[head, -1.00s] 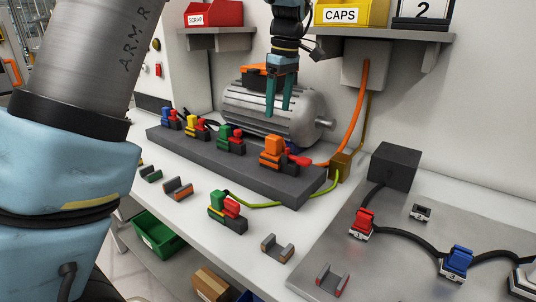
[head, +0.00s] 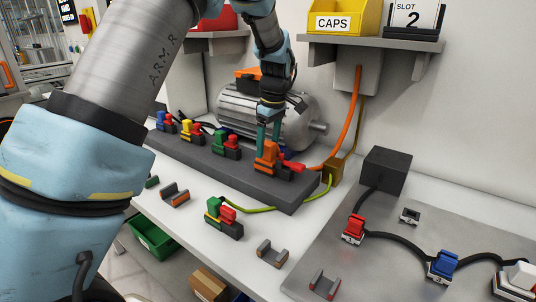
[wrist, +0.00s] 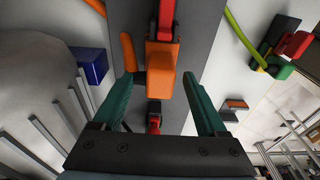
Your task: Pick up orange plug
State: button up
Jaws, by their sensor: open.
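The orange plug (head: 266,153) stands at the right end of the dark grey bar on the bench, with a red lever beside it. It also shows in the wrist view (wrist: 161,68), near the top middle. My gripper (head: 269,137) is open, with teal fingers pointing down at the orange plug. In the wrist view the fingers (wrist: 160,85) lie to either side of the plug's lower part, with a gap on each side. Whether they touch it cannot be told from the head view.
A grey motor (head: 265,112) stands close behind the bar. An orange cable (head: 352,115) rises right of the plug. Green, yellow and blue plugs stand left along the bar. A green plug with a red lever (head: 222,215) sits on the bench in front.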

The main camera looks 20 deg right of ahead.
grip_shut()
dwell(0.6)
